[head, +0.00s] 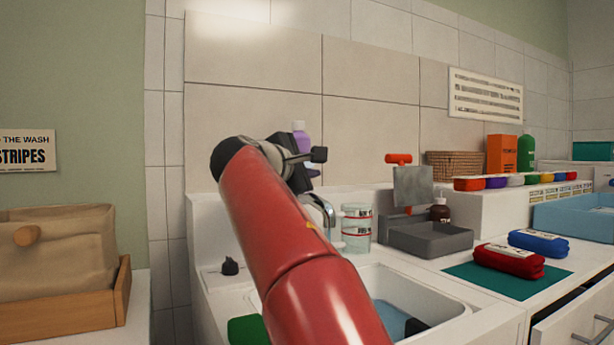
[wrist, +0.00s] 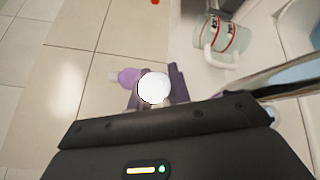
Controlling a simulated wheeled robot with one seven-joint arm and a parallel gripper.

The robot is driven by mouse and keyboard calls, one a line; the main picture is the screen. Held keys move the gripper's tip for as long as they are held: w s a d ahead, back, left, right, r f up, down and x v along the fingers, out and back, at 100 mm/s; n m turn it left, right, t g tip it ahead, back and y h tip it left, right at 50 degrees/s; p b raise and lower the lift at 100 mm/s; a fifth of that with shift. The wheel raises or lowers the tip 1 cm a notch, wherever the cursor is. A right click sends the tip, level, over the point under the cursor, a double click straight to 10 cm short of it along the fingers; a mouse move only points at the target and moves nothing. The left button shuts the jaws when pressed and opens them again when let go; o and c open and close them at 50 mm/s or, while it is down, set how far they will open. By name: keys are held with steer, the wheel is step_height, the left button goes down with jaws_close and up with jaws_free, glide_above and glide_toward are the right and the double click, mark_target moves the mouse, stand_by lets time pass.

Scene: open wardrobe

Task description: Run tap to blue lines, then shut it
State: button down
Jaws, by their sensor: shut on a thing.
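My gripper (head: 308,160) is above the chrome tap (head: 320,207) at the back of the white sink (head: 440,303). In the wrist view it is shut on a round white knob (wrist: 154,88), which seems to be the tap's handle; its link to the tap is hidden. The tap's metal spout shows at the right of the wrist view (wrist: 285,78). Bluish water (head: 388,318) shows in the basin, partly hidden by my red arm. I cannot make out blue lines or a running stream.
A clear jug with red lines (head: 357,222) stands right of the tap, and a purple bottle (head: 300,140) behind my gripper. A grey tray (head: 430,240) and red (head: 508,261) and blue (head: 538,243) packs are farther right. A wooden box (head: 105,310) is at left.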

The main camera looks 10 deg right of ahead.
steer(key=shift+f, duration=0.15)
steer(key=c, duration=1.3)
jaws_free()
steer(key=shift+s, duration=0.1)
steer(key=b+v, duration=0.1)
steer(key=v, duration=0.6)
steer(key=shift+s+a+b, duration=0.25)
steer(key=shift+s+b, duration=0.05)
steer(key=shift+b, duration=0.05)
